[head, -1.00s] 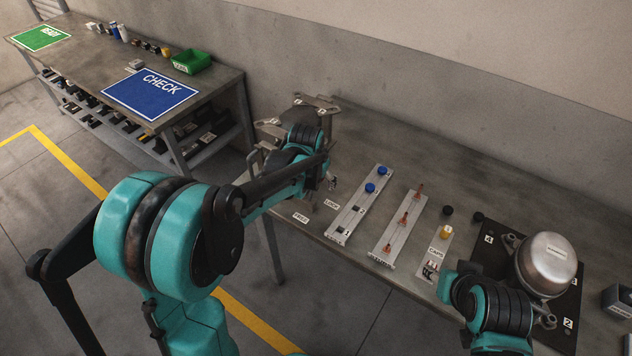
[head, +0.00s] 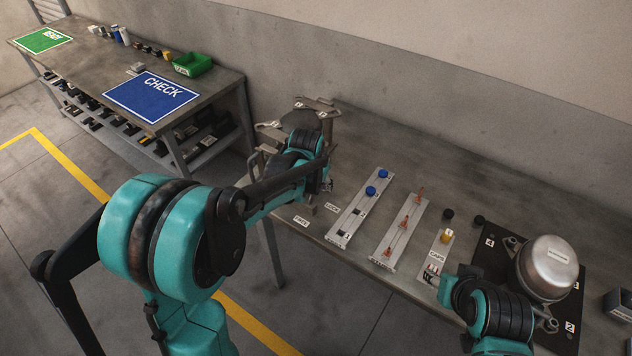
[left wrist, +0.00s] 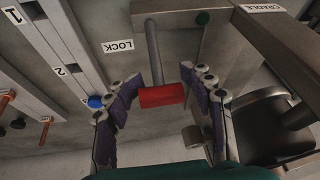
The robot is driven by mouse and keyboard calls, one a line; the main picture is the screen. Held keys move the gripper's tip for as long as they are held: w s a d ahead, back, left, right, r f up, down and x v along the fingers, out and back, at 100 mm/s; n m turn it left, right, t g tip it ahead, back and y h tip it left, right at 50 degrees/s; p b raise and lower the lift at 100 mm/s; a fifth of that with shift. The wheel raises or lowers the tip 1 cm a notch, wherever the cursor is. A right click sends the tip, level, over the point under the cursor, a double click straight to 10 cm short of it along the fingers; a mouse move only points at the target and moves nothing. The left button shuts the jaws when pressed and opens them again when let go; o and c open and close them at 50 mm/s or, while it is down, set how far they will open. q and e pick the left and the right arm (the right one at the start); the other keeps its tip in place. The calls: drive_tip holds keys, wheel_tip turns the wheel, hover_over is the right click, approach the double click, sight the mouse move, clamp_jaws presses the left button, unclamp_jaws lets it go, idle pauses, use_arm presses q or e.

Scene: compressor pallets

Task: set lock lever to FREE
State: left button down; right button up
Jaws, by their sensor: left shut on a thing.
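The lock lever shows in the left wrist view as a grey rod with a red handle (left wrist: 162,95). The rod runs up the picture to a grey bar. My left gripper (left wrist: 158,92) has its purple-padded fingers on either side of the red handle and is shut on it. A LOCK label (left wrist: 118,46) lies to the left of the rod. In the head view the LOCK label (head: 332,208) and FREE label (head: 301,221) lie near the bench's front edge, and my left gripper (head: 326,184) is above them. The lever is mostly hidden there. My right gripper's fingers are not visible.
A grey CRADLE fixture (left wrist: 262,30) stands close on the right in the left wrist view. Numbered strip (head: 362,205) with blue caps, another strip (head: 405,232) with orange pins and a silver compressor (head: 547,265) on a black pallet stand to the right.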

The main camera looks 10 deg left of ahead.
use_arm(q)
drive_tip(key=shift+s, duration=0.2)
drive_tip(key=shift+s+a+r+t+h+b, duration=0.15)
drive_tip(key=shift+s+a+t+h+b, duration=0.15)
drive_tip(key=shift+s+t, duration=0.5)
drive_tip(key=s+t+b, duration=0.1)
drive_tip(key=t, duration=0.1)
drive_tip(key=s+t+h+b, duration=0.1)
drive_tip(key=t, duration=0.1)
drive_tip(key=shift+a+r+n, duration=0.15)
drive_tip(key=shift+a+n, duration=0.15)
drive_tip(key=shift+a, duration=0.1)
drive_tip(key=shift+s+a+f, duration=0.15)
drive_tip(key=shift+s+a, duration=0.05)
drive_tip(key=shift+s, duration=0.35)
drive_tip(key=shift+s+a+f, duration=0.15)
drive_tip(key=shift+s, duration=0.45)
drive_tip(key=shift+a, duration=0.1)
